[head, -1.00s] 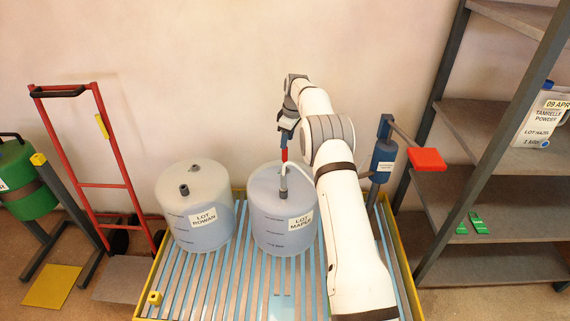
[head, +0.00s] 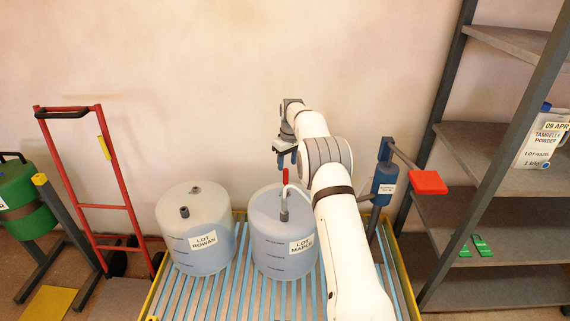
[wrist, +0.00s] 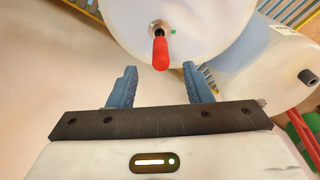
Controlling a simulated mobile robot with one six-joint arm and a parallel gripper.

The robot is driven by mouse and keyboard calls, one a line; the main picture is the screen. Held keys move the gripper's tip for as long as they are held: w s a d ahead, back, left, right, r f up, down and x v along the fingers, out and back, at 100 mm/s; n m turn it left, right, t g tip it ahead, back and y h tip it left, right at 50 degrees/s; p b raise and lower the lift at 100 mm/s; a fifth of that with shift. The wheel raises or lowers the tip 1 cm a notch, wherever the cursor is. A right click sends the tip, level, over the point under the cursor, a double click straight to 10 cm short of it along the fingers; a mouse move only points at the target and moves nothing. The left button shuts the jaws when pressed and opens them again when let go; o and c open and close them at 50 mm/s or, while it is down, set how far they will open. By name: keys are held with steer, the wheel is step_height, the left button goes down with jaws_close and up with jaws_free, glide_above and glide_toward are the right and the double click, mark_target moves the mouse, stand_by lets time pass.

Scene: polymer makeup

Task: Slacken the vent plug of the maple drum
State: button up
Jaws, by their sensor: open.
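The maple drum (head: 268,235) is pale and translucent, with a "LOT MAPLE" label, and stands upright on the slatted deck. On its top are a red handle (head: 285,175), a curved white hose and a grey fitting (head: 284,215). I cannot tell for sure which part is the vent plug. In the wrist view the red handle (wrist: 160,53) rises from a round metal fitting (wrist: 158,28) with a green mark beside it. My gripper (head: 287,163) is open and empty above the red handle. In the wrist view its blue fingertips (wrist: 160,70) are spread either side of the handle, apart from it.
The similar rowan drum (head: 197,245) stands close to the left. A blue post with a red paddle (head: 428,182) is right of my arm. Shelving (head: 480,200) stands further right. A red hand truck (head: 105,200) and a green drum (head: 25,205) are at left.

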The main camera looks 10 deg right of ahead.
mark_target(286, 175)
steer(key=m, duration=0.5)
steer(key=shift+a+r+m+h, duration=0.1)
steer(key=shift+a+m+h, duration=0.15)
steer(key=shift+m+h, duration=0.15)
steer(key=m, duration=0.6)
steer(key=shift+s+a+h, duration=0.1)
steer(key=shift+a+h, duration=0.15)
steer(key=shift+h, duration=0.05)
steer(key=shift+f+m+t, duration=0.3)
steer(key=shift+f, duration=0.05)
steer(key=shift+w+d+f, duration=0.1)
steer(key=shift+w+f, duration=0.05)
steer(key=shift+f, duration=1)
steer(key=shift+w+d+f, duration=0.1)
steer(key=shift+w+f, duration=0.1)
steer(key=shift+f, duration=0.95)
steer(key=shift+w+d+f, duration=0.1)
steer(key=shift+w+f, duration=0.05)
steer(key=shift+f, duration=1)
steer(key=shift+c, duration=0.6)
jaws_close()
